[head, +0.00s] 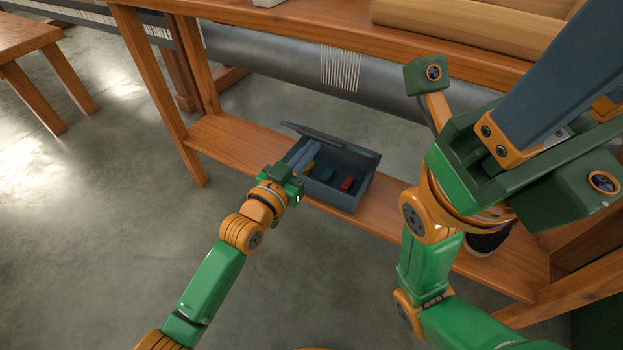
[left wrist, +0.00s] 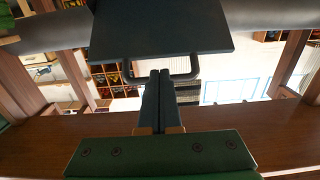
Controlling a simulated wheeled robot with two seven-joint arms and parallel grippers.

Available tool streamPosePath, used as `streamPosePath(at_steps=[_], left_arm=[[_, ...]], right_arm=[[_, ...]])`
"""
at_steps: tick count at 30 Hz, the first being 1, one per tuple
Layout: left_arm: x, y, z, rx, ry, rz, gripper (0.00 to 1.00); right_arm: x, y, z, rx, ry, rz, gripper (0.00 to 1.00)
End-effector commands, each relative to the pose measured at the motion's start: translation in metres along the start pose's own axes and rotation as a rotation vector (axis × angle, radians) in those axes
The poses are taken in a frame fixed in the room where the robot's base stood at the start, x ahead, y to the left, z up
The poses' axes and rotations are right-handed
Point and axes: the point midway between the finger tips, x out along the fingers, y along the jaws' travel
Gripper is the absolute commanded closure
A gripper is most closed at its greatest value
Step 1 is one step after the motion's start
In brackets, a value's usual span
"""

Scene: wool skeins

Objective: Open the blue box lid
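The blue box (head: 340,197) stands on the low wooden shelf. Its lid (head: 328,137) is raised and shows nearly edge-on in the head view, so the box stands open. In the left wrist view the lid (left wrist: 160,30) is a dark panel with a bar handle (left wrist: 187,76) below it. My left gripper (head: 311,150) reaches over the box's left side. Its fingers (left wrist: 160,78) are together at the middle of the handle and appear closed on it. My right gripper (head: 565,65) is close to the head camera at the upper right, its fingertips out of frame.
Inside the box lie a red block (head: 347,184), a blue block (head: 328,175) and a yellow piece (head: 310,167). The wooden shelf (head: 225,143) has free room left of the box. A grey roller (head: 270,62) runs behind. A stool (head: 28,35) stands far left.

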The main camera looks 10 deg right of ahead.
Motion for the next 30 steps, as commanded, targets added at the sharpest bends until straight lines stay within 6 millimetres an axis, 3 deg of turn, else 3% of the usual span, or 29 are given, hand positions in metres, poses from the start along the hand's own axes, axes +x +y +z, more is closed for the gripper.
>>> streamPosePath(at_steps=[4,16,30], left_arm=[[0.005,0.0,-0.011,0.001,0.0,0.0,1.0],[0.008,0.0,-0.012,0.0,0.0,0.0,1.0],[0.034,0.0,-0.038,-0.001,-0.001,0.0,1.0]], right_arm=[[0.007,0.001,0.002,0.0,0.0,0.0,0.5],[0.008,0.001,0.002,0.0,0.0,0.0,0.5],[0.016,0.003,0.004,0.0,0.0,0.0,0.5]])
